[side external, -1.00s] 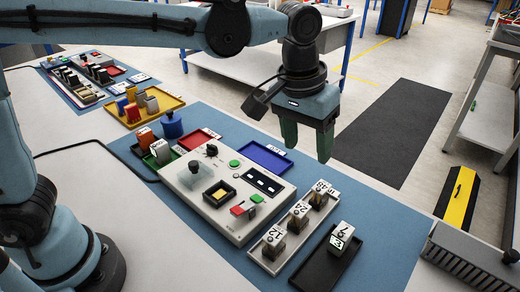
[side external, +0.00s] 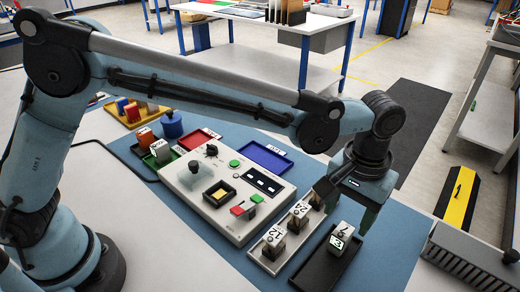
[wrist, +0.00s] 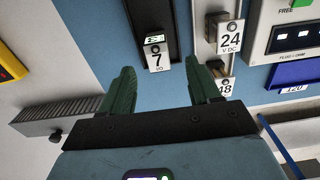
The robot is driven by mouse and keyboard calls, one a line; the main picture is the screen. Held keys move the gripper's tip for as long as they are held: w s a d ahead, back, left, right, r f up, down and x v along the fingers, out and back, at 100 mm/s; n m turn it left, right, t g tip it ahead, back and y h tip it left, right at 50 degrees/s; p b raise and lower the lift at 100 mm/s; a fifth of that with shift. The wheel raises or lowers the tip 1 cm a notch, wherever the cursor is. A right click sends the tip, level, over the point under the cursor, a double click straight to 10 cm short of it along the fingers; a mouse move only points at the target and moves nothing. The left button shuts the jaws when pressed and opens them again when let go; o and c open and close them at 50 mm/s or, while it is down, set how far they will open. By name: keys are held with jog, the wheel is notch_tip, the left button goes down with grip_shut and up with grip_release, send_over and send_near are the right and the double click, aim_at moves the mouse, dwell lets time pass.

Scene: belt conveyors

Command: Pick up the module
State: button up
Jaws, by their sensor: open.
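The module, a small grey block labelled "7 I/O" (wrist: 156,57), stands in a black tray (side external: 310,268); the side external view also shows the block (side external: 340,237) there. My gripper (wrist: 162,70) is open, its two green fingers apart with nothing between them. In the side external view my gripper (side external: 357,222) is pointed down, just behind and above the module. In the wrist view the module lies just beyond the fingertips, between their lines. One finger is mostly hidden in the side view.
A grey rack with the 24 module (side external: 299,212) and the 12 module (side external: 273,241) stands left of the tray, beside a control panel (side external: 215,225). Blue mat (side external: 385,255) is clear on the right.

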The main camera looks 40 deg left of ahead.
aim_at(344, 231)
jog(key=shift+d+f, duration=0.15)
jog(key=shift+f, duration=2.65)
jog(key=c, duration=1.1)
jog(key=shift+o, duration=0.2)
jog(key=shift+r, duration=0.1)
jog(key=shift+r, duration=0.45)
jog(key=r, duration=0.1)
jog(key=s+r, duration=0.1)
jog(key=r, duration=0.1)
jog(key=shift+s+d+r, duration=0.15)
jog(key=shift+d+r, duration=0.1)
jog(key=shift+r, duration=0.15)
jog(key=s+d+r, duration=0.3)
jog(key=s+r, duration=0.3)
jog(key=s, duration=0.3)
jog(key=shift+s+d, duration=0.25)
jog(key=shift+s, duration=0.15)
jog(key=shift+r, duration=0.1)
